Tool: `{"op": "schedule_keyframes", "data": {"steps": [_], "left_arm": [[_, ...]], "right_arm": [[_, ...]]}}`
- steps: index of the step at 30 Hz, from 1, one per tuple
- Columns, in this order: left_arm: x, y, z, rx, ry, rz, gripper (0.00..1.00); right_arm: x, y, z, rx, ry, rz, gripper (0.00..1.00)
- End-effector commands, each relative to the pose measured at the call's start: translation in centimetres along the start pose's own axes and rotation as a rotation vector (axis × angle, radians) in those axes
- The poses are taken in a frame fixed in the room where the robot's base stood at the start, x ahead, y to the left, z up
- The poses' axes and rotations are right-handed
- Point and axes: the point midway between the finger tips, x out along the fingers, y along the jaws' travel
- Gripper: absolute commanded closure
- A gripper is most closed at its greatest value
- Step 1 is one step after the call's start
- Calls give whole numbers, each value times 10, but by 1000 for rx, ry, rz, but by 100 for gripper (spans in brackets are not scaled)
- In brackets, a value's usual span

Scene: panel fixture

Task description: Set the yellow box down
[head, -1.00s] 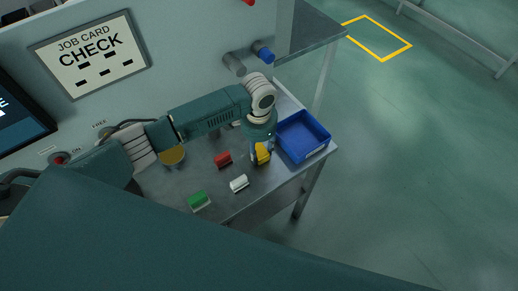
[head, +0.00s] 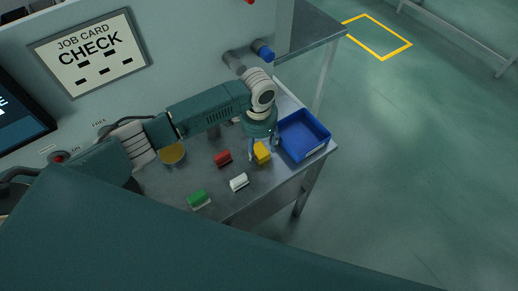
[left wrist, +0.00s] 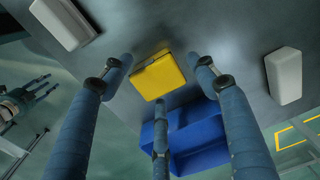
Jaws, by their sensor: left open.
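The yellow box (head: 262,154) rests on the grey metal table (head: 258,188), just left of the blue bin. My left gripper (head: 262,150) points down over it, with its fingers open and spread around the box. In the left wrist view, the yellow box (left wrist: 159,75) lies between the parted fingers of my left gripper (left wrist: 160,80), with gaps visible on both sides. A small gripper, seemingly my right one (left wrist: 28,97), shows far off at the left edge of that view; its jaw state is unclear.
The open blue bin (head: 318,151) stands at the table's right edge. A red block (head: 222,159), a white block (head: 239,182) and a green block (head: 199,200) lie to the left. A round yellow-topped thing (head: 172,155) stands behind them. A panel (head: 190,50) rises behind.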

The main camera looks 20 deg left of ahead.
Motion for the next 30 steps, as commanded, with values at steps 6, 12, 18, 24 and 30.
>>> {"op": "schedule_keyframes", "data": {"steps": [6,12,18,24,30], "left_arm": [[-47,-1,-2,2,7,-3,41],[-84,-1,-1,0,4,-2,41],[-103,0,-1,-1,2,-1,41],[-106,0,0,-1,0,0,41],[-105,0,0,-1,0,0,41]], "right_arm": [[7,-1,0,0,1,-1,60],[12,-2,0,0,1,-2,60],[13,-4,0,0,2,-4,60],[13,-4,-1,0,3,-4,60],[13,-4,-1,0,3,-4,60]]}}
